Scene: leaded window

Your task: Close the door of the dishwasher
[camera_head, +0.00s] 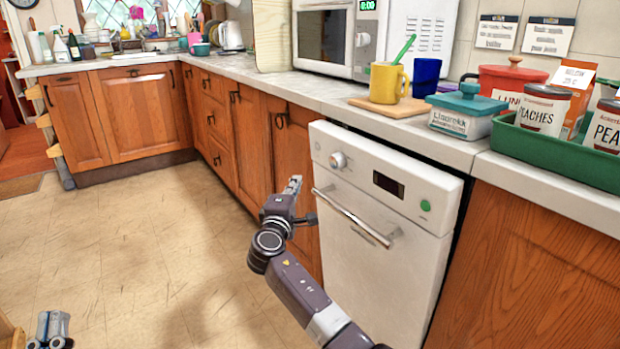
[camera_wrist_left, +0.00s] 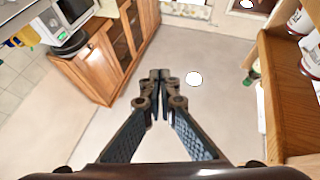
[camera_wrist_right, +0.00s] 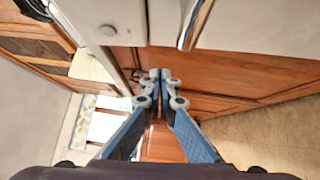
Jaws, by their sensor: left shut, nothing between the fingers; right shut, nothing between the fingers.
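The white dishwasher (camera_head: 385,215) stands under the counter, with a knob, a dark display and a green button on its front. Its door is upright or nearly so. A dark gap runs along its right edge, and I cannot tell if it is fully shut. Its bar handle (camera_head: 355,217) also shows at the top of the right wrist view (camera_wrist_right: 195,22). My right gripper (camera_head: 296,184) is shut and empty, just left of the door's front, its arm crossing before the door's lower left. My left gripper (camera_head: 52,325) is shut and empty, low over the floor at the far left.
Wooden cabinets (camera_head: 225,120) flank the dishwasher. The counter above holds a microwave (camera_head: 340,40), a yellow mug (camera_head: 387,83), a teal-lidded box (camera_head: 466,112) and a green tray (camera_head: 555,158) with cans.

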